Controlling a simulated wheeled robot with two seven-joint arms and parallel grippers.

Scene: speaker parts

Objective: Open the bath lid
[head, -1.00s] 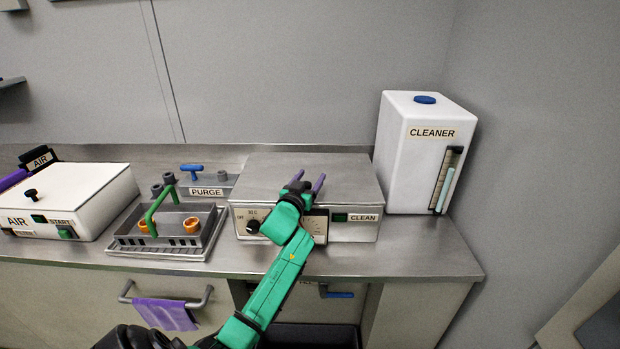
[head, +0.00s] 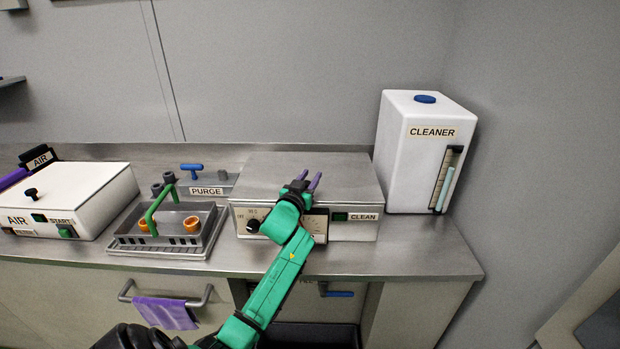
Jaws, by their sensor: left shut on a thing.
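The bath (head: 356,232) is a grey metal box on the counter with a CLEAN label and dials on its front. Its flat lid (head: 345,175) lies closed on top. My left gripper (head: 309,180), with purple fingers, is over the front part of the lid, near the middle. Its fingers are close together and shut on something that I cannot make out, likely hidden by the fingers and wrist. My green left arm covers part of the bath's front. My right gripper is not in view.
A white CLEANER tank (head: 410,165) stands right of the bath. A tray with a green-handled basket (head: 163,238) and orange parts stands to the left, with a blue PURGE valve (head: 192,168) behind. A white AIR box (head: 85,195) is at far left.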

